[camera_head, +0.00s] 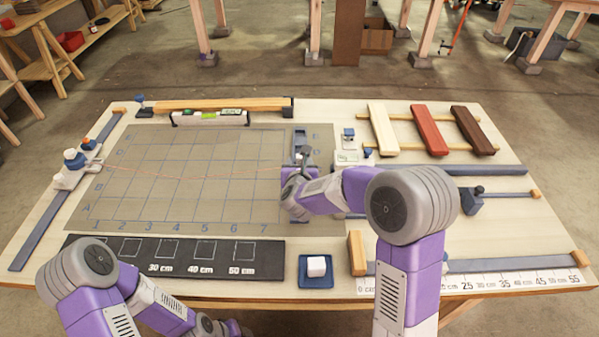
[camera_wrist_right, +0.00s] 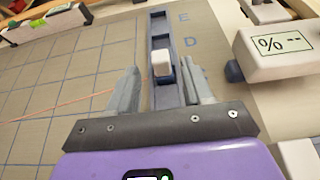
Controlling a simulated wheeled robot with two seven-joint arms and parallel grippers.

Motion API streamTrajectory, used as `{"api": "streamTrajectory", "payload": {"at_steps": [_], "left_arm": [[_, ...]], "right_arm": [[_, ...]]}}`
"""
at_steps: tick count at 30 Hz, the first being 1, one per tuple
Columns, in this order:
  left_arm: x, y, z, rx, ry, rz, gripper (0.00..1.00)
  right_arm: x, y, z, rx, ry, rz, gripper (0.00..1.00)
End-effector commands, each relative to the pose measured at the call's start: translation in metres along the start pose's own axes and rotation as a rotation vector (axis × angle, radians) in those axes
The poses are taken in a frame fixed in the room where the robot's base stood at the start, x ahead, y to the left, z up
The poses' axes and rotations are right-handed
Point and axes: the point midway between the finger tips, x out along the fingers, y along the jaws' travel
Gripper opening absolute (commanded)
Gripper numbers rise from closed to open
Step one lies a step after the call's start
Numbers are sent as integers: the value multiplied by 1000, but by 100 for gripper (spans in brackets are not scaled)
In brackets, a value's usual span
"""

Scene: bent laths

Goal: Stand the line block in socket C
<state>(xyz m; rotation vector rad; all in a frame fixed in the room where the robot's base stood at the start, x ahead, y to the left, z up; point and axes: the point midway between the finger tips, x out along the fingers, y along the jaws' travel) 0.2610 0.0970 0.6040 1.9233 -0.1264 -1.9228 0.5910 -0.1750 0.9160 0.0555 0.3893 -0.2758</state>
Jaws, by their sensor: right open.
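A small white block with a blue base, which I take for the line block (camera_wrist_right: 163,65), stands in the dark slotted rail (camera_wrist_right: 160,26) in the right wrist view. The letters E and D show beside the rail. The other letters are hidden by my gripper, so I cannot tell which socket the block is in. My right gripper (camera_wrist_right: 160,72) is open, one finger on each side of the block, with no clear grip on it. In the head view my right gripper (camera_head: 300,168) covers much of the rail (camera_head: 300,138). My left gripper is out of view.
A thin orange line (camera_head: 190,176) crosses the gridded mat (camera_head: 150,205) from a clamp (camera_head: 68,170) at left. A level (camera_head: 210,118) lies behind the mat. A white cube (camera_head: 316,266) sits on a blue tray (camera_head: 306,281) in front. A percent display (camera_wrist_right: 275,50) stands right of the rail.

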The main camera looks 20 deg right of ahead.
Motion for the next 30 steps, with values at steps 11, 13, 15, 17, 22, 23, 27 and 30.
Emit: {"api": "streamTrajectory", "payload": {"at_steps": [11, 13, 15, 17, 22, 23, 27, 30], "left_arm": [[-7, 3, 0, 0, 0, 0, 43], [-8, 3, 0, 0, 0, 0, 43], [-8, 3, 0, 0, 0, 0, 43], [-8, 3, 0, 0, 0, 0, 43], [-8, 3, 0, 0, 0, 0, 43], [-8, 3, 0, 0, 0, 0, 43], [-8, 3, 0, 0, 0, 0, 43], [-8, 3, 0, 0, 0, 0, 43]], "right_arm": [[-72, 0, 1, -1, -1, 1, 50], [-78, 0, 1, 0, -1, 1, 50], [-82, 0, 0, 0, 0, 1, 50], [-83, 0, 0, 0, 0, 0, 50], [-83, 0, 0, 0, 0, 0, 50], [-83, 0, 0, 0, 0, 0, 50], [-83, 0, 0, 0, 0, 0, 50], [-83, 0, 0, 0, 0, 0, 50]]}}
